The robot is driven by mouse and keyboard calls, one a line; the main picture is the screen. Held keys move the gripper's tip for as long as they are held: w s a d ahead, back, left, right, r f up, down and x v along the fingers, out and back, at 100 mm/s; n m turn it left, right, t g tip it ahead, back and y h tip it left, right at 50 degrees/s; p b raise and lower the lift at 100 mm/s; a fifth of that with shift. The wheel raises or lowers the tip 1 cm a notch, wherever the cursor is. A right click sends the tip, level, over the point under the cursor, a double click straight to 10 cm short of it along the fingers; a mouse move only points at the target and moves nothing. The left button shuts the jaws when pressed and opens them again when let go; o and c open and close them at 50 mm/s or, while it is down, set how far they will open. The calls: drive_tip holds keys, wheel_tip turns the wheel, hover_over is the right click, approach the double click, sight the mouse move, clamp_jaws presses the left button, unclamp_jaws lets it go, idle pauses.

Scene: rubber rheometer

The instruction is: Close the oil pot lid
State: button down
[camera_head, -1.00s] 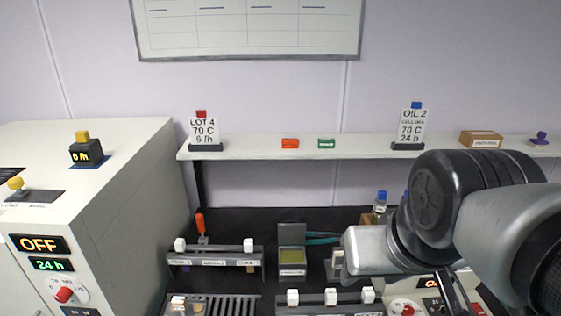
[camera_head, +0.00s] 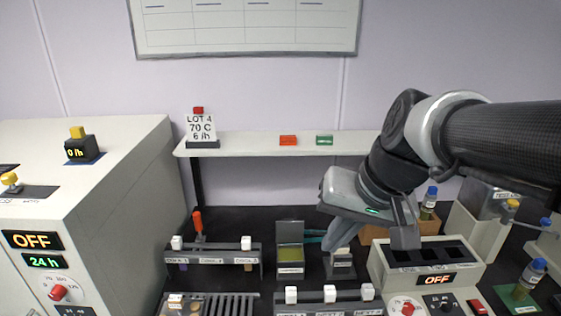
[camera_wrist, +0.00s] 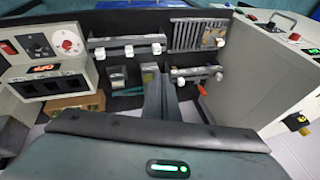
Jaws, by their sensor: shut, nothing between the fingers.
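The oil pot (camera_head: 290,264) is a small dark box with a label on its front, standing on the black bench. Its lid (camera_head: 290,230) stands upright at the back, and yellow-green oil shows in the opening. My gripper (camera_head: 334,246) is shut and empty, pointing down to the right of the pot and apart from it, close above a small labelled block (camera_head: 340,271). In the wrist view my fingers (camera_wrist: 160,92) reach toward the bench and partly hide the pot (camera_wrist: 150,72).
A teal-handled tool (camera_head: 313,236) lies behind, between pot and block. A rack with white knobs (camera_head: 325,296) is in front; another (camera_head: 213,255) with a red-handled tool (camera_head: 198,222) is left. A heater (camera_head: 430,270) stands right, and a shelf (camera_head: 255,143) is behind.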

drive_tip(key=w+a+f+m+y+b, duration=0.1)
drive_tip(key=w+f+y, duration=0.15)
drive_tip(key=w, duration=0.35)
drive_tip(key=w+a+f+m+y+b, duration=0.1)
drive_tip(key=w+f+m, duration=0.15)
drive_tip(key=w, duration=0.45)
drive_tip(key=m+t+y+b, duration=0.2)
drive_tip(key=m+y+b, duration=0.1)
drive_tip(key=m+y, duration=0.1)
approach(289, 227)
drive_tip(key=s+r, duration=0.3)
drive_tip(key=r, duration=0.4)
drive_tip(key=w+d+f+m+t+b, duration=0.1)
drive_tip(key=w+d+f+m+t, duration=0.15)
drive_tip(key=w+f, duration=0.2)
drive_tip(key=w+d+f+m+t+b, duration=0.1)
drive_tip(key=w+d+f, duration=0.25)
drive_tip(key=f, duration=0.25)
drive_tip(key=f+p+x, duration=0.1)
drive_tip(key=x, duration=0.9)
drive_tip(key=s+r, duration=0.1)
drive_tip(key=s+a+r+p, duration=0.1)
drive_tip(key=s, duration=0.1)
drive_tip(key=shift+s+r, duration=0.15)
drive_tip(key=shift+s, duration=0.05)
drive_tip(key=shift+b, duration=0.45)
drive_tip(key=shift+b, duration=0.4)
